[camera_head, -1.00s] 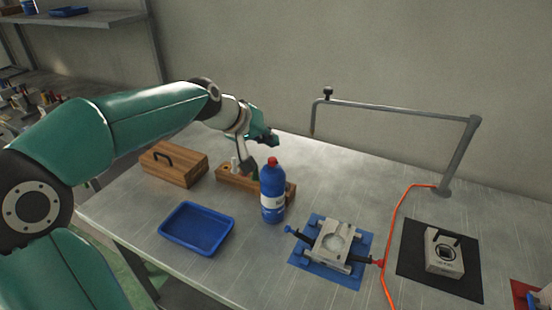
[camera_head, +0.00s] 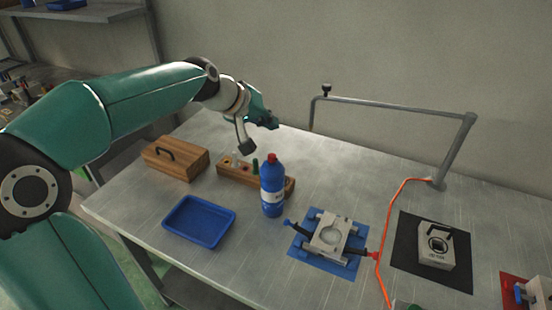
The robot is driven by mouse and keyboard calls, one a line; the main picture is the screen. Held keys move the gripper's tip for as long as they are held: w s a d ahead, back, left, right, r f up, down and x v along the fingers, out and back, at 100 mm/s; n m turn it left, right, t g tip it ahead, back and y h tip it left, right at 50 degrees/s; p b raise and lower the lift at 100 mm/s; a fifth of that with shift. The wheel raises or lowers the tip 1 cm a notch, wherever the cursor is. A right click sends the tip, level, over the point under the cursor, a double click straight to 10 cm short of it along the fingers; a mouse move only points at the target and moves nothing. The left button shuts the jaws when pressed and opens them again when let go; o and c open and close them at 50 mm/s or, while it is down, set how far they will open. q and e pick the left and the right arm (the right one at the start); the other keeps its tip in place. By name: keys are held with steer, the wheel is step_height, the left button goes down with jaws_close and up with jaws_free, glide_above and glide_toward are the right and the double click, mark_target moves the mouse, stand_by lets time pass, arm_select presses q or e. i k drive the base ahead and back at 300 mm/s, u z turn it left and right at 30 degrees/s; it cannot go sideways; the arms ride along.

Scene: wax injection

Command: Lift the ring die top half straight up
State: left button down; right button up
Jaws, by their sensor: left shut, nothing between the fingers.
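A pale grey block (camera_head: 436,258) with a dark marking and a dark part at its top sits on the black mat (camera_head: 405,252) at the right. Another pale grey block (camera_head: 342,222) with a round recess lies in a fixture on the blue mat (camera_head: 304,258). I cannot tell which one holds the ring die top half. My left gripper (camera_head: 246,146) is shut and empty, above the wooden rack and far left of both blocks. My right gripper is not in view; only a small green piece (camera_head: 404,305) shows at the bottom edge.
A blue bottle (camera_head: 272,192) with a red cap stands before the wooden rack (camera_head: 228,174). A wooden box (camera_head: 180,160) and an empty blue tray (camera_head: 199,221) are at left. A grey pipe frame (camera_head: 400,105) and an orange hose (camera_head: 384,232) rise near the blocks.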

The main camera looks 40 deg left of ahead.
mark_target(429, 233)
steer(key=z, duration=0.05)
steer(key=k, duration=1)
steer(key=u, duration=0.05)
